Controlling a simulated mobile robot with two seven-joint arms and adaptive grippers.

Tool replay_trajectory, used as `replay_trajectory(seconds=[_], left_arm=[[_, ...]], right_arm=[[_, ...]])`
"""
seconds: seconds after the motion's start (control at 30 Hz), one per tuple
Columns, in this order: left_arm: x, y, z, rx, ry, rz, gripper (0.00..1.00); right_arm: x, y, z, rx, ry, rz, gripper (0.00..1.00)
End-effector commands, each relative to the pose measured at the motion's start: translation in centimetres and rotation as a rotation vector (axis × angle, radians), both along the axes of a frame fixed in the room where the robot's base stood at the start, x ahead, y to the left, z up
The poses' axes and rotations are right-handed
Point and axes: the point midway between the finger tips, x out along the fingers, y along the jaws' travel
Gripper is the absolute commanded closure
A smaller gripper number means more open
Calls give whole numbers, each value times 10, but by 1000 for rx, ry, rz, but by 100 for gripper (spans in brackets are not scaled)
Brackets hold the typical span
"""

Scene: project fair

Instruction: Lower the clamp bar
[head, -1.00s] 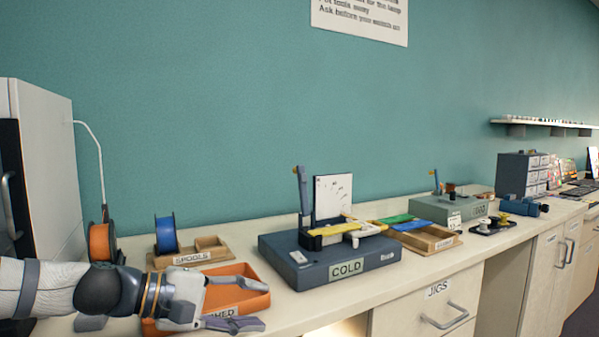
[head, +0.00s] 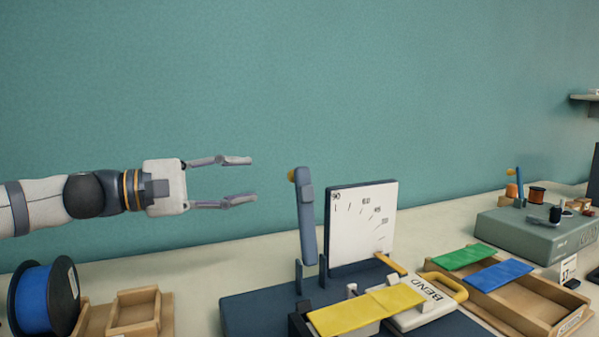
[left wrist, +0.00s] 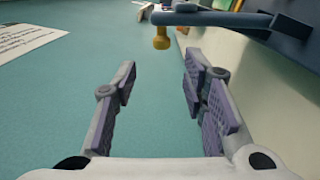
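The clamp bar (head: 306,215) is a blue-grey lever standing upright on the dark blue bending station (head: 255,310), with a yellow knob (head: 291,175) near its top. My left gripper (head: 245,180) is open and empty, in the air just left of the bar's upper part, fingers pointing at it. In the left wrist view, the bar (left wrist: 215,19) and its yellow knob (left wrist: 161,38) lie beyond the open fingertips (left wrist: 165,85), not touching them. A yellow strip (head: 365,311) lies across the station beside a white block marked BEND (head: 425,303). My right gripper is not in view.
A white angle-scale board (head: 361,225) stands right behind the bar. A wooden tray (head: 520,300) with green (head: 462,258) and blue (head: 499,274) strips is at the right. A blue spool (head: 45,298) and wooden holder (head: 135,310) are at lower left. The air above the station is clear.

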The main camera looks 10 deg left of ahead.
Motion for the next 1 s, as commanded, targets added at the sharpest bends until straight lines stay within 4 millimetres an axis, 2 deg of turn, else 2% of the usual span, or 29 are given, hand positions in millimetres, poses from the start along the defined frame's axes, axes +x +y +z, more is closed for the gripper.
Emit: replay_trajectory(seconds=[0.03, 0.2, 0.37, 0.5, 0.77, 0.93, 1.0], left_arm=[[7, -12, -6, 2, 8, -5, 61], [33, -49, -6, 1, 8, -3, 61], [50, -75, -4, 2, 5, -1, 61], [58, -85, -2, 0, 4, 0, 61], [59, -87, -2, -1, 3, 1, 61], [59, -87, -2, -1, 3, 1, 97], [59, -86, -2, 0, 4, 0, 100]], right_arm=[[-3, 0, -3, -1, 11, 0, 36], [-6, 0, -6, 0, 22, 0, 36], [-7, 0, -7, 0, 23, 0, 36], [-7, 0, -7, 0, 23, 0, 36], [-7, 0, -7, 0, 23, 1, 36], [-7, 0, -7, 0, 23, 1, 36], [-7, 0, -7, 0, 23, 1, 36]])
